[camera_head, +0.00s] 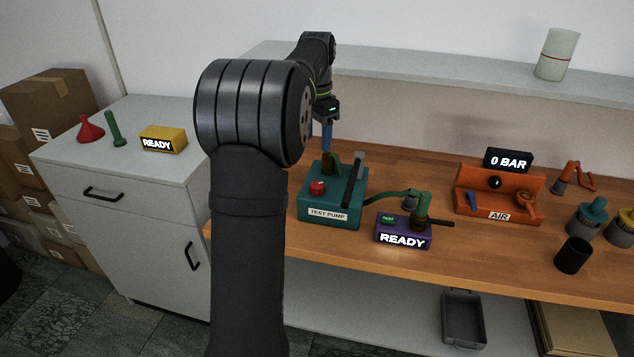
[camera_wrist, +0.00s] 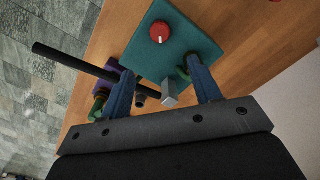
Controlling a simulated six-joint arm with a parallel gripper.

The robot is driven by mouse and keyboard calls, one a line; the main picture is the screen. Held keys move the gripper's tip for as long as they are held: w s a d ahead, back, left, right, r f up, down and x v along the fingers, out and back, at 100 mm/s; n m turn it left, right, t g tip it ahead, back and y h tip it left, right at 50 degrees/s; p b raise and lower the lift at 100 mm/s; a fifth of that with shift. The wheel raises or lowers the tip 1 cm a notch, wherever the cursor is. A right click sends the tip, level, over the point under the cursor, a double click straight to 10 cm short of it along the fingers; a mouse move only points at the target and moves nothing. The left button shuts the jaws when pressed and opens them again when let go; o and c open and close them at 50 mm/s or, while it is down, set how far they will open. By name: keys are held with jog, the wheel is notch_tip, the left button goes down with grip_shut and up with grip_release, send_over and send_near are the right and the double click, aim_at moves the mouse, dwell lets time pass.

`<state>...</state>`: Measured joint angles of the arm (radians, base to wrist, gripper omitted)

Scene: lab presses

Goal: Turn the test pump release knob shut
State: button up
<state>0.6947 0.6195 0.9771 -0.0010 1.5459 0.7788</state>
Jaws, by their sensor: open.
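The test pump (camera_head: 331,211) is a teal box with a "TEST PUMP" label on the wooden bench, with a dark lever (camera_head: 353,182) standing up from it. Its red release knob (camera_head: 317,187) is on the top face, at the left. In the wrist view the round knob (camera_wrist: 160,32) shows a white mark and lies beyond the fingertips. My gripper (camera_head: 327,138) is above the back of the pump, pointing down. In the wrist view its blue fingers (camera_wrist: 160,70) are apart, with nothing gripped; a grey block end (camera_wrist: 170,94) shows between them.
A purple box (camera_head: 403,232) reading "READY" and a green hose fitting (camera_head: 422,203) stand right of the pump. The orange air unit (camera_head: 499,194) reads "0 BAR". A black cup (camera_head: 573,255) stands near the front edge. A shelf (camera_head: 430,78) runs behind.

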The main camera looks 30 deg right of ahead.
aim_at(317, 184)
notch_tip(317, 184, down, 15)
jog(key=shift+r, duration=0.1)
dwell(0.3)
jog(key=c, duration=1)
jog(key=shift+n, duration=0.3)
jog(key=n, duration=0.4)
jog(key=shift+n, duration=0.4)
jog(key=n, duration=0.4)
jog(key=shift+n, duration=0.4)
